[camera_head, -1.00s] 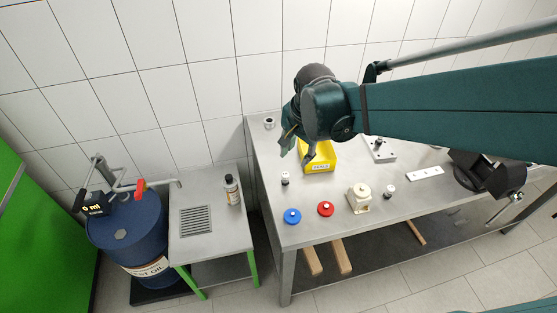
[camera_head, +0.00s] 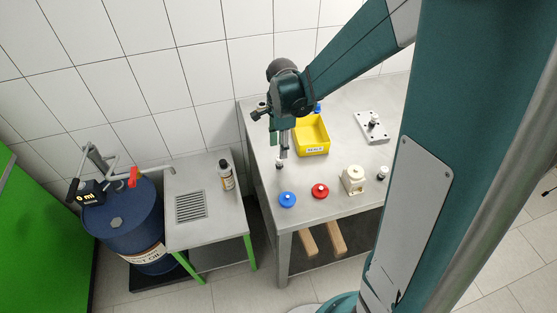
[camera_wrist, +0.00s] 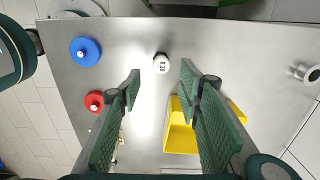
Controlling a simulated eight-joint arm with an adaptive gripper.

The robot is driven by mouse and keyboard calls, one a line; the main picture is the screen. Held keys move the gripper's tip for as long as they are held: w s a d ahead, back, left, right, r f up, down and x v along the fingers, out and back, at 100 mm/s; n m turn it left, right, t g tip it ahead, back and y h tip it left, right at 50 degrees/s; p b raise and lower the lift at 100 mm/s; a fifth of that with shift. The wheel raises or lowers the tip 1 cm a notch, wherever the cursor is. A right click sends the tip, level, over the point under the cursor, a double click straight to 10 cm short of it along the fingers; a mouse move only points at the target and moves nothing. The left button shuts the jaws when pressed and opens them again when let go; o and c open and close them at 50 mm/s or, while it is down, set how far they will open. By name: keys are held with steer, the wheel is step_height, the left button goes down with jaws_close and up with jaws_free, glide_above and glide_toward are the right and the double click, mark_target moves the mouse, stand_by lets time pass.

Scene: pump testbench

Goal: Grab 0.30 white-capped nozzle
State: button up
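The white-capped nozzle (camera_wrist: 161,63) shows in the wrist view with "0.30" on its cap. It lies just beyond and between my fingertips. In the head view the nozzle (camera_head: 279,165) stands on the table near its left edge, its lower part dark. My gripper (camera_wrist: 160,79) is open, its green fingers apart on either side with nothing between them. In the head view my gripper (camera_head: 279,147) points down above the nozzle, and the fingers partly overlap each other there. I cannot tell the exact height gap.
A yellow bin (camera_head: 312,149) stands right of my gripper. A blue disc (camera_head: 287,200), a red disc (camera_head: 320,191), a cream block (camera_head: 353,178) and another white-capped piece (camera_head: 383,171) lie nearer the front. A metal plate (camera_head: 370,128) is further right.

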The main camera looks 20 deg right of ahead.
mark_target(279, 161)
steer(key=shift+w+f+m, duration=0.2)
steer(key=shift+f+m, duration=0.1)
steer(key=shift+f, duration=0.25)
steer(key=shift+f, duration=1.3)
steer(key=shift+f, duration=0.15)
steer(key=shift+a+f, duration=0.2)
steer(key=shift+f, duration=2.25)
steer(key=c, duration=1)
